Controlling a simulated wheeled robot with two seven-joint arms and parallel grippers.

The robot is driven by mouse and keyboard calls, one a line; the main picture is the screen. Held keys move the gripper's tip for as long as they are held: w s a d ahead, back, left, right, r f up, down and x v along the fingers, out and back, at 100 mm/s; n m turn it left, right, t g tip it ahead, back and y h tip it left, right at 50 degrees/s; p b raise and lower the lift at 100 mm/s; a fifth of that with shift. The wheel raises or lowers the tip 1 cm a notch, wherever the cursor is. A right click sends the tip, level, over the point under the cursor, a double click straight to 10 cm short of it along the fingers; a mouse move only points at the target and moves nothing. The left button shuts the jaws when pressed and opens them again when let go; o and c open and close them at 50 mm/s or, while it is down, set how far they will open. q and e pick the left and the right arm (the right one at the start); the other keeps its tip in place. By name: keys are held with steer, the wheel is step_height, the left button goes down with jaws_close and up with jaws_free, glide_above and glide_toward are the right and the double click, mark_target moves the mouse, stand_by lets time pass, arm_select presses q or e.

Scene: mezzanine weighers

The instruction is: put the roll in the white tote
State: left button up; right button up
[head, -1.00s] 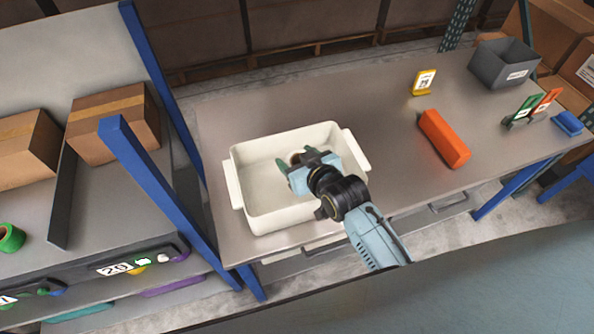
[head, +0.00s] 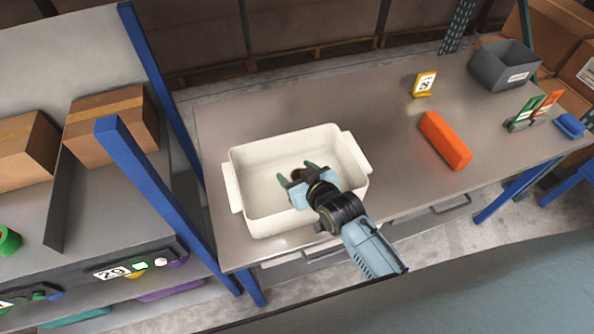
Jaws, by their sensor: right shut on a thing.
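The white tote (head: 255,226) stands on the left part of the metal table, open at the top. My right gripper (head: 297,173) reaches into the tote's opening from the lower right. It is shut on the roll (head: 297,174), of which only a small brown part shows between the fingers. The rest of the roll is hidden by the gripper. I cannot tell whether the roll touches the tote's floor. My left gripper is not in view.
An orange block (head: 445,140), a yellow number sign (head: 423,85) and a grey bin (head: 503,66) stand to the right on the table (head: 380,120). Blue rack posts (head: 150,180) rise left of the tote. A green roll (head: 8,241) lies on the left shelf.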

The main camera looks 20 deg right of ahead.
steer(key=o, duration=1.1)
steer(key=shift+f, duration=0.15)
steer(key=shift+c, duration=0.2)
steer(key=shift+r, duration=0.25)
steer(key=shift+r+p, duration=0.35)
steer(key=shift+r, duration=0.25)
steer(key=p+v, duration=0.1)
steer(key=v, duration=1)
steer(key=shift+s+d, duration=0.15)
steer(key=shift+s, duration=0.3)
